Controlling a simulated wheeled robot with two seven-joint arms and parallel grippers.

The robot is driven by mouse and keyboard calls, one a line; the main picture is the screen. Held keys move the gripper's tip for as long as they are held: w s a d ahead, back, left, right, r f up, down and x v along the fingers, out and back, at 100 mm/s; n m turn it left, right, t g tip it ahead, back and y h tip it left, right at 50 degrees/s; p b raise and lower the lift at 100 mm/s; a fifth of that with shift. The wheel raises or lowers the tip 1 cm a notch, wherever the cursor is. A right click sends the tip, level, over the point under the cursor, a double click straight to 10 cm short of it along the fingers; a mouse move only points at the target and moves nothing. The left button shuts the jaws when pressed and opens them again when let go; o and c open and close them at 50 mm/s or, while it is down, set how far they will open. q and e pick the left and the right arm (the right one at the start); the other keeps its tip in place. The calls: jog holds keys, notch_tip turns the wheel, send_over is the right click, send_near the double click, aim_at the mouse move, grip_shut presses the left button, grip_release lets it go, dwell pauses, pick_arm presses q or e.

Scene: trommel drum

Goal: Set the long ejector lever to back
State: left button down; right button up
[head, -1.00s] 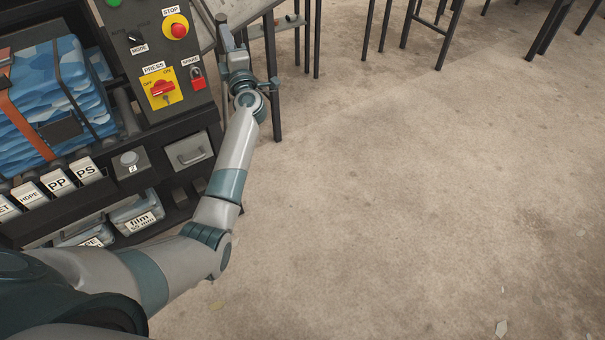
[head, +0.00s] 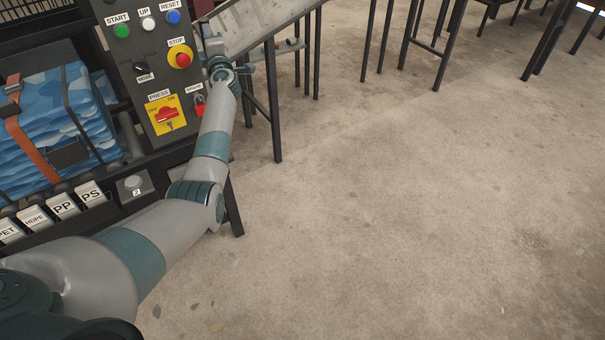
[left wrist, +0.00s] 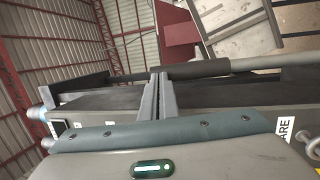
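I cannot make out the long ejector lever for certain in either view. My left gripper (head: 211,37) is beside the right edge of the control panel (head: 155,65), level with the red STOP button (head: 182,59). In the left wrist view its two fingers (left wrist: 160,78) lie together with nothing visible between them. A long dark grey bar (left wrist: 225,66) runs across just beyond the fingertips; I cannot tell whether they touch it. My right gripper is not in view.
A sloping grey chute (head: 262,22) on dark legs lies just beyond the gripper. A strapped blue bale (head: 55,115) is at left.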

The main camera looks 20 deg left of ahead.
pick_arm(q)
jog(key=shift+x, duration=1.25)
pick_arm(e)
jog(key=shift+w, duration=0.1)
pick_arm(q)
jog(key=shift+s+a+r, duration=0.1)
jog(key=shift+s+a, duration=0.05)
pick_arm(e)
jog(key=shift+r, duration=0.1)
